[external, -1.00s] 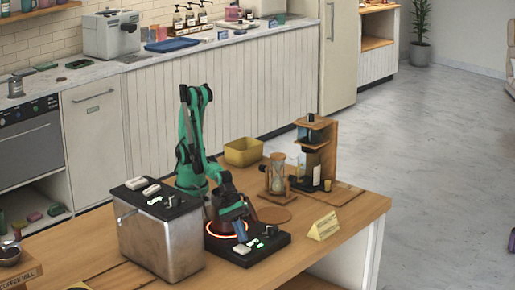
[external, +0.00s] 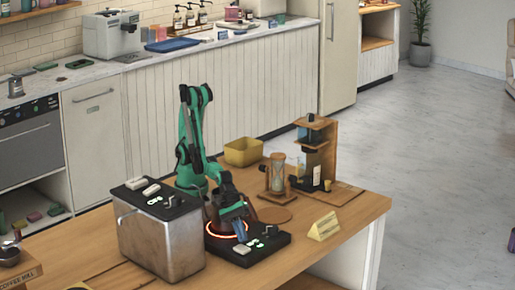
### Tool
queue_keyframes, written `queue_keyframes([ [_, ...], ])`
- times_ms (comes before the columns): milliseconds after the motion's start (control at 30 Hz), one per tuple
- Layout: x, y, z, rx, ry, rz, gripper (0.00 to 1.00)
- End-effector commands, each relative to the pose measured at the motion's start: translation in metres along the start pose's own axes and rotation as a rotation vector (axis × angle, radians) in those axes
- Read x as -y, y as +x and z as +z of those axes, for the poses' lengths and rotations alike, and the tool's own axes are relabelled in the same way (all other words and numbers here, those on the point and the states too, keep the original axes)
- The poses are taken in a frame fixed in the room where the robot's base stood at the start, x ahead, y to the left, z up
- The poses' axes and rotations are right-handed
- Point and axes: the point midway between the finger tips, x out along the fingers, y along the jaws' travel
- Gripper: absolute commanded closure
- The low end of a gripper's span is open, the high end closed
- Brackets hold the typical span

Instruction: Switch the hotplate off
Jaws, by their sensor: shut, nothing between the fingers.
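The hotplate (external: 241,257) is a black slab on the wooden cart top, with a ring glowing orange-red (external: 211,234) at its left part. Its right part carries small controls and pale lit markings (external: 256,244); the switch position is too small to read. My gripper (external: 241,234), with blue fingers, is low over the hotplate, between the glowing ring and the controls. It is shut with nothing in it. The arm and gripper hide part of the plate, and I cannot tell whether the fingertips touch a control.
A metal box (external: 163,246) with a black top stands close on the left. An hourglass stand (external: 277,176), a wooden dripper stand (external: 318,150) and a yellow bin (external: 243,152) stand behind. A yellow sign (external: 323,228) stands at right. Some bare cart top lies between.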

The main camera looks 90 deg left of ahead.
Motion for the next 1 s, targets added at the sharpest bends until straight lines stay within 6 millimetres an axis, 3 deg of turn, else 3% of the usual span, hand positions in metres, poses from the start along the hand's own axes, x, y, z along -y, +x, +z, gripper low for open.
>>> queue_keyframes([
  [1000, 0.0047, 0.0061, -0.0044, 0.0, 0.0, -0.001, 1.0],
])
